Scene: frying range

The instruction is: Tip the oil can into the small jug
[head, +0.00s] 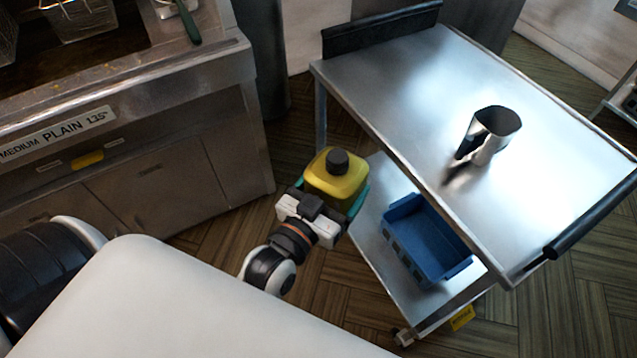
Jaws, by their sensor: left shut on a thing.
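A yellow oil can (331,178) with a dark round cap on top is held in my left gripper (335,200). The gripper is shut on the can, and its teal fingers show at the can's sides. The can looks about upright, in front of the trolley's left edge and not over its top. The small metal jug (492,136) stands upright on the trolley's top, to the right of the can and well apart from it. Its dark opening faces up and its handle side is to the lower left. My right gripper is not in view.
The steel trolley (400,75) has a clear top around the jug and black handles at both ends. A blue crate (428,237) sits on its lower shelf. The frying range (165,105) stands at the left. Wooden floor lies between range and trolley.

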